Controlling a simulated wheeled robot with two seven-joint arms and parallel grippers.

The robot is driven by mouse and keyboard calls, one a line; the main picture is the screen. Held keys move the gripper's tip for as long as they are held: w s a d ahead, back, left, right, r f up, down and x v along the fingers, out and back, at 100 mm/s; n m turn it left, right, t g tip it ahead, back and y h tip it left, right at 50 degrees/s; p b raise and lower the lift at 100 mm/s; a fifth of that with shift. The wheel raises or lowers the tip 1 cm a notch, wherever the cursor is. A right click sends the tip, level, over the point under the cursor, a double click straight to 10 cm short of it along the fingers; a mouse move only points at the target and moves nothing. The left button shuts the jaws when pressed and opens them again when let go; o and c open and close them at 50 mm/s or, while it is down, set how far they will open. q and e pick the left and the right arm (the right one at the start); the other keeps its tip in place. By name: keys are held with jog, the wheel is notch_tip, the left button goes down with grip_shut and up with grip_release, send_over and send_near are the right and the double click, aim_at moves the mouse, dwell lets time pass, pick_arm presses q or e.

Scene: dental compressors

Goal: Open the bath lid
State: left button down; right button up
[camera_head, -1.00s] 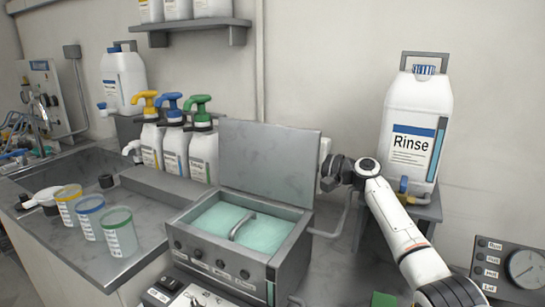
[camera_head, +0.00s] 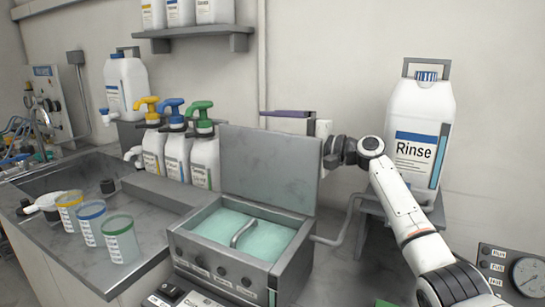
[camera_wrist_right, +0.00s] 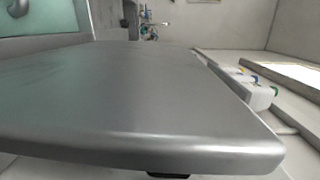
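The bath (camera_head: 245,275) is a grey metal box holding pale green liquid, with a bent handle-like bar (camera_head: 243,231) inside. Its flat grey lid (camera_head: 268,170) stands raised, close to upright, at the back of the bath. My right gripper (camera_head: 288,114) is at the lid's upper right corner; a dark purplish bar, apparently a finger, extends left above the lid's top edge. The rest of the fingers is hidden, so its opening is unclear. The lid fills most of the right wrist view (camera_wrist_right: 140,100), very close. My left gripper is out of view.
A large Rinse canister (camera_head: 417,125) stands right of my right arm. Pump bottles (camera_head: 204,160) stand left of the lid. Measuring cups (camera_head: 121,240) sit on the left counter, beside a sink. A wall shelf (camera_head: 197,40) holds bottles above.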

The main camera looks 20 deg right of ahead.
aim_at(318, 149)
jog(key=shift+t, duration=0.4)
jog(key=r, duration=0.2)
jog(key=d+r, duration=0.1)
jog(key=r, duration=0.2)
jog(key=shift+r, duration=0.15)
jog(key=shift+w, duration=0.1)
jog(key=shift+g, duration=0.4)
jog(key=f, duration=0.4)
jog(key=shift+a, duration=0.3)
jog(key=shift+c, duration=0.9)
jog(key=shift+s+d+f, duration=0.1)
jog(key=shift+s+d, duration=0.35)
jog(key=shift+s, duration=0.15)
jog(key=c, duration=0.4)
jog(key=shift+s+d, duration=0.25)
jog(key=shift+s, duration=0.05)
jog(key=c, duration=0.8)
jog(key=shift+o, duration=0.2)
jog(key=shift+s+d, duration=0.15)
jog(key=shift+s, duration=0.25)
jog(key=shift+s+d+f, duration=0.25)
jog(key=shift+s+d, duration=0.05)
jog(key=shift+f+p+v, duration=0.2)
jog(key=shift+p+v, duration=0.1)
jog(key=shift+v, duration=3.65)
